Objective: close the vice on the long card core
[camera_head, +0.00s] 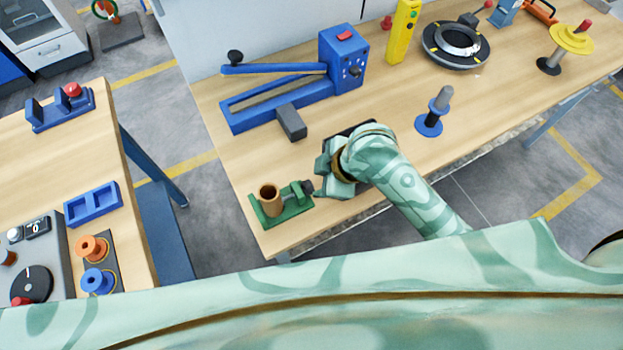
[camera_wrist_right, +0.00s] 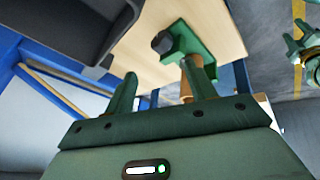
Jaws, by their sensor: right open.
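The small green vice (camera_head: 292,212) stands near the front left corner of the wooden bench. The long card core (camera_head: 269,196), a brown upright tube with an open top, stands in it. The vice's dark knob (camera_head: 307,187) faces my right gripper (camera_head: 322,178). In the right wrist view, the vice (camera_wrist_right: 204,50), its knob (camera_wrist_right: 163,42) and part of the core (camera_wrist_right: 186,88) lie beyond my fingers. My right gripper (camera_wrist_right: 160,88) is open and empty, a little apart from the knob. One finger partly hides the core.
A blue lever tool (camera_head: 282,98) with a dark grey block (camera_head: 291,122) lies behind the vice. A blue stand with a grey post (camera_head: 430,124) is to the right. A second table (camera_head: 60,150) stands left, across a gap. Bare bench lies between vice and lever tool.

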